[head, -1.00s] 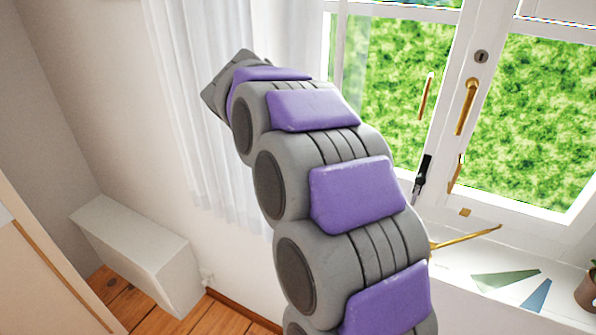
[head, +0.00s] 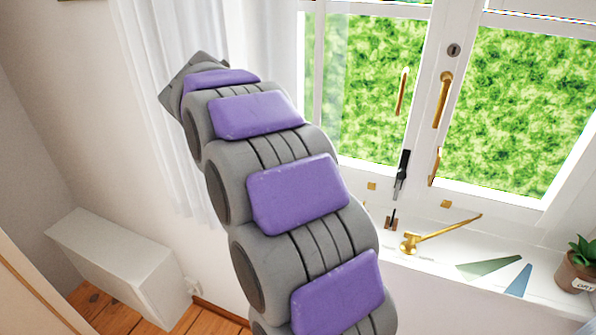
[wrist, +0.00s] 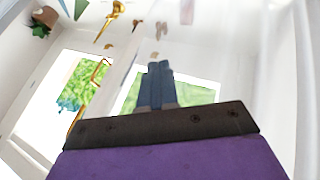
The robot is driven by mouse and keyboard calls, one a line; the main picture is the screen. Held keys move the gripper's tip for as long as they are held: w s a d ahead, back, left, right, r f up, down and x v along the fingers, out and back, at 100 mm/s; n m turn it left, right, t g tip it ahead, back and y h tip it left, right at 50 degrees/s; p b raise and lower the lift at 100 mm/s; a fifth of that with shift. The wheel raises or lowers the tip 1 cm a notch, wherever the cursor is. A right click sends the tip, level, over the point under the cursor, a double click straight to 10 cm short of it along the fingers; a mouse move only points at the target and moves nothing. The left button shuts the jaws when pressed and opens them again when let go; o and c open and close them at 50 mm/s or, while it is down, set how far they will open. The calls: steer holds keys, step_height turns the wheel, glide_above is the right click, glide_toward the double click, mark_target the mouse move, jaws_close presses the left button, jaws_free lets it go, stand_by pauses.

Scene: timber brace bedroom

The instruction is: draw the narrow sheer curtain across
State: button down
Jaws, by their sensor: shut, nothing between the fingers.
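The white sheer curtain (head: 150,80) hangs in folds at the left side of the window in the head view. My arm's end covers part of it, so I cannot tell there whether they touch. In the wrist view my gripper (wrist: 160,68) is shut, its two dark fingers side by side with nothing between them. A pale, see-through band, perhaps the curtain (wrist: 277,70), runs along the right of that view, beside the fingers. The curtain's top is out of view in the head view.
The window has brass handles (head: 443,100) and a white sill (head: 440,272). On the sill are a brass stay (head: 440,233), green and blue flat pieces, and a potted plant (head: 578,268) at the right. A white box (head: 120,270) stands low at the left.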

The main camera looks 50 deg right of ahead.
steer(key=shift+p+v, duration=0.8)
steer(key=shift+v, duration=4.45)
steer(key=s+a+f+n+y, duration=0.3)
steer(key=s+a+f+n, duration=0.3)
steer(key=s+a+f, duration=0.4)
steer(key=s+a+f+n+y, duration=0.4)
steer(key=s+a+f+n, duration=0.3)
steer(key=s+a+f, duration=0.3)
steer(key=s+a, duration=0.3)
steer(key=s, duration=0.2)
steer(key=shift+a+f+t, duration=0.15)
steer(key=shift+a+t, duration=0.05)
steer(key=shift+t, duration=0.2)
steer(key=shift+s+a, duration=0.1)
steer(key=shift+a, duration=0.05)
